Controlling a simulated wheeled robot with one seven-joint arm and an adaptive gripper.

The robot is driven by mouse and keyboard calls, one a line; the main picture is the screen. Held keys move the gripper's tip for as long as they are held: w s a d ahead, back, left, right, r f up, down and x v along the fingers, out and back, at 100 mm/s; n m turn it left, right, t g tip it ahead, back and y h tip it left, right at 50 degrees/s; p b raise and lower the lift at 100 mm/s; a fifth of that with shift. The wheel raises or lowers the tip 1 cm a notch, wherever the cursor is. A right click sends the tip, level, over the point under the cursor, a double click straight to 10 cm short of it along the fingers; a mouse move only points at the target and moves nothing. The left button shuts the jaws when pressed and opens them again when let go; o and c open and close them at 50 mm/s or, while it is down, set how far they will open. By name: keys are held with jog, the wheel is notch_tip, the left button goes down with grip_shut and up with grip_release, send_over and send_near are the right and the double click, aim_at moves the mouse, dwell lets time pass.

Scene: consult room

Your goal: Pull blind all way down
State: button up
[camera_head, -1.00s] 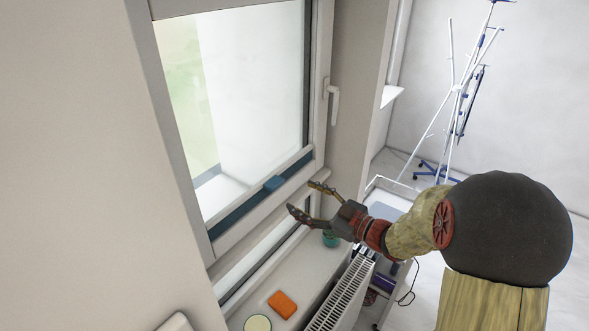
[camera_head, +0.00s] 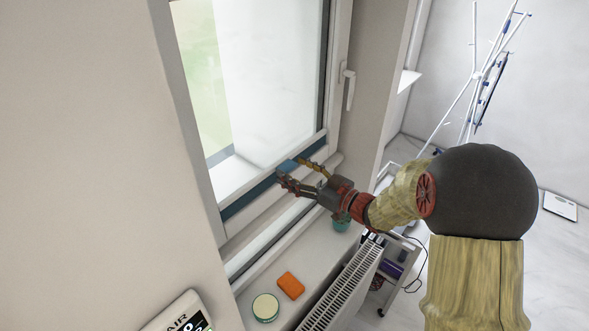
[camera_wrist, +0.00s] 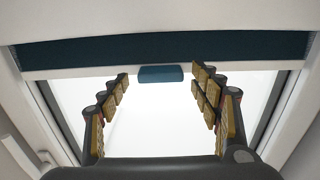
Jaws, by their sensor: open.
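The blind shows as a dark blue band (camera_head: 240,202) along the lower part of the window in the head view. In the wrist view the band (camera_wrist: 165,47) crosses the top, with a pale bar along its edge. A small blue pull tab (camera_head: 287,165) sticks out from the bar; it also shows in the wrist view (camera_wrist: 160,74). My gripper (camera_head: 292,170) is open at the tab. In the wrist view its fingers (camera_wrist: 161,76) stand apart, one on each side of the tab, with gaps to both. Contact cannot be told.
The sill below holds an orange block (camera_head: 290,285), a round pale-lidded tin (camera_head: 265,307) and a teal cup (camera_head: 341,222). A radiator (camera_head: 342,290) stands in front. A window handle (camera_head: 349,85) is on the right frame. A display device (camera_head: 180,315) is at lower left.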

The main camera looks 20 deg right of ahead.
jog(key=shift+w+a, duration=0.1)
jog(key=shift+c, duration=0.9)
grip_shut()
